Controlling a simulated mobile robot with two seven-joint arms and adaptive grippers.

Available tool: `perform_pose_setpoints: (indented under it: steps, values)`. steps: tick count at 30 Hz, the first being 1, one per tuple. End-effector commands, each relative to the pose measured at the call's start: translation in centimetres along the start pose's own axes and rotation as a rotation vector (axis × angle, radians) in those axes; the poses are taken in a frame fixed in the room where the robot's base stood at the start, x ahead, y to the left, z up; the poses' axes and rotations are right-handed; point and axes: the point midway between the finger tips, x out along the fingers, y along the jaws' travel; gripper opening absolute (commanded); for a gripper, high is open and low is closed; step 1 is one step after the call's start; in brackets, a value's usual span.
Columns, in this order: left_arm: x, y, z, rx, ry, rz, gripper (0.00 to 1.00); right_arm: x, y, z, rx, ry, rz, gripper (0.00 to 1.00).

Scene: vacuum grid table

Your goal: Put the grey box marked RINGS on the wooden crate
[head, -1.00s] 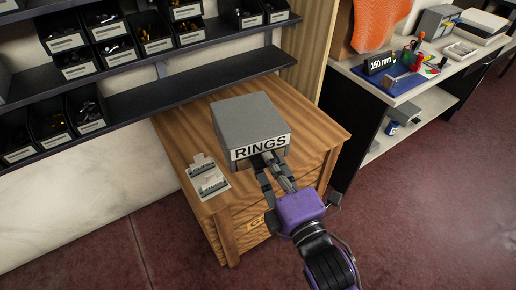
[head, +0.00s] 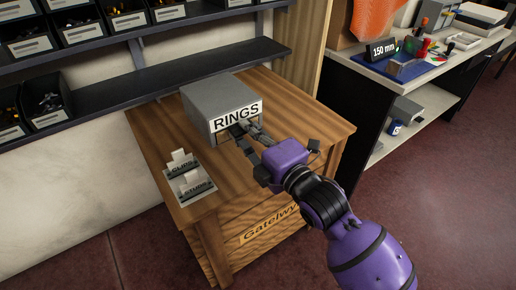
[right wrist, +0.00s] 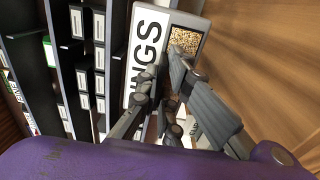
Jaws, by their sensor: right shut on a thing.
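The grey box marked RINGS (head: 213,98) is over the back part of the wooden crate's top (head: 300,105), with its label facing my right arm. I cannot tell whether its base touches the wood. My right gripper (head: 248,133) is shut on the box's front, at the lower edge of the label. In the right wrist view the fingers (right wrist: 162,78) cover part of the box (right wrist: 150,45), and small golden contents show through its open front. My left gripper is not in view.
Small cards in holders (head: 188,178) stand on the crate's left front. A dark shelf (head: 190,85) runs close behind the box, with bins (head: 80,27) above. The crate's right side is clear. A white workbench (head: 400,85) stands at the right.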

Motion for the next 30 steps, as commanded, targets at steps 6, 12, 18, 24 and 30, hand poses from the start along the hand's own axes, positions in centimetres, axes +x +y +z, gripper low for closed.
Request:
perform_pose_setpoints:
  steps: [6,12,18,24,30]
  values:
    - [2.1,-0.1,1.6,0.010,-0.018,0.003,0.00,1.4,-3.9,2.9,0.000,0.000,0.005,0.00]
    - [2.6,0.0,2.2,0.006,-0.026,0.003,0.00,1.9,-4.9,3.8,-0.001,0.001,0.008,0.00]
    - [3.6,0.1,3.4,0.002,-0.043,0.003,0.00,2.2,-7.7,4.5,0.005,0.000,0.005,0.00]
    - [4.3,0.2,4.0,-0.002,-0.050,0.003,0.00,2.2,-8.9,4.5,0.000,0.000,0.007,0.00]
    - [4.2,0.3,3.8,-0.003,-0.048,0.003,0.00,2.2,-8.7,4.5,-0.001,0.000,0.008,0.00]
